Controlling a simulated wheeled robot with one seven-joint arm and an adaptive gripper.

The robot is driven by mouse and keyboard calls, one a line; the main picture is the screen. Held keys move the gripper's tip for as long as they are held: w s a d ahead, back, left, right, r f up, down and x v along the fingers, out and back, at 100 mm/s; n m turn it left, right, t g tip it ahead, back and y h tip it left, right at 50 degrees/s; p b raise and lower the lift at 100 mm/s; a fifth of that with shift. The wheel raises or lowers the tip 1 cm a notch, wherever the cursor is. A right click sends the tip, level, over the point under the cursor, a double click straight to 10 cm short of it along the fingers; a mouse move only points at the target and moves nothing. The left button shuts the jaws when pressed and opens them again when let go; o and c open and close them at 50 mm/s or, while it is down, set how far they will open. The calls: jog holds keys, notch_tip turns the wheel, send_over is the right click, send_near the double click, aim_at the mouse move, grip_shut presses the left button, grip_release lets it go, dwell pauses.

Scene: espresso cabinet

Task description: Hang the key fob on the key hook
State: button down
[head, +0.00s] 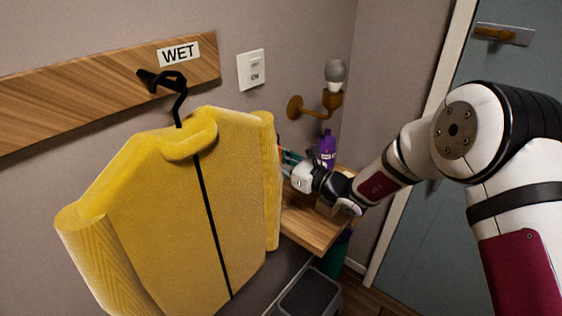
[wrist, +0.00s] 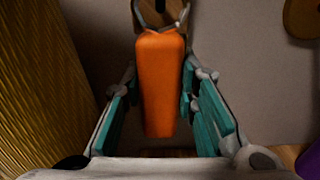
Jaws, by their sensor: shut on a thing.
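The orange key fob (wrist: 160,85) stands upright between the teal fingers of my gripper (wrist: 160,105) in the wrist view. My gripper is shut on it. A dark wire ring (wrist: 187,12) shows at the fob's top end, cut by the frame edge. Behind the ring is a brown wooden piece (wrist: 160,14) on the wall, likely the key hook's backing. The hook is not clear, and I cannot tell whether the ring touches it.
The yellow coat (head: 190,215) hangs close on the left, also in the wrist view (wrist: 40,80). A wooden shelf (head: 308,228) with a purple bottle (head: 327,150) is below my gripper. A wall lamp (head: 295,107) and a switch (head: 251,70) are above.

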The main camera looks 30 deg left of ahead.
jog(key=a, duration=0.1)
jog(key=a+f+b, duration=0.1)
jog(key=a, duration=0.1)
jog(key=shift+w+a, duration=0.15)
jog(key=shift+w, duration=0.05)
jog(key=shift+f, duration=0.1)
dwell(0.8)
jog(key=c, duration=1.2)
grip_release()
jog(key=shift+a, duration=0.1)
